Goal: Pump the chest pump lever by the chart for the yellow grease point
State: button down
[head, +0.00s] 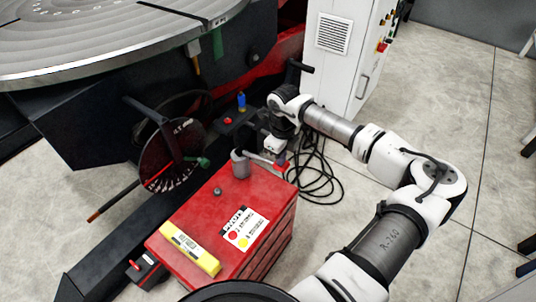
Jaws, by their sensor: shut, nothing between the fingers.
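The red chest (207,205) stands at lower centre with its lid shut. The pump (240,166) is a grey cylinder at the far end of the lid. Its pale lever (261,157) reaches right toward a dark red end near my gripper. The chart (243,228) is a white label on the lid with a red and a yellow dot; its small print is too fine to read. My gripper (274,146) is shut and empty, pointing down by the lever's outer end. I cannot tell whether it touches the lever. I cannot make out the yellow grease point.
A yellow spirit level (190,249) lies on the chest's near edge. The round positioner table (90,40) and its dark frame fill the left. A white control cabinet (340,50) stands behind my arm. Black cable (318,190) lies coiled on the floor right of the chest.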

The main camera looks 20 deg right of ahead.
notch_tip(320, 180, up, 9)
jog(key=p, duration=0.4)
dwell(0.9)
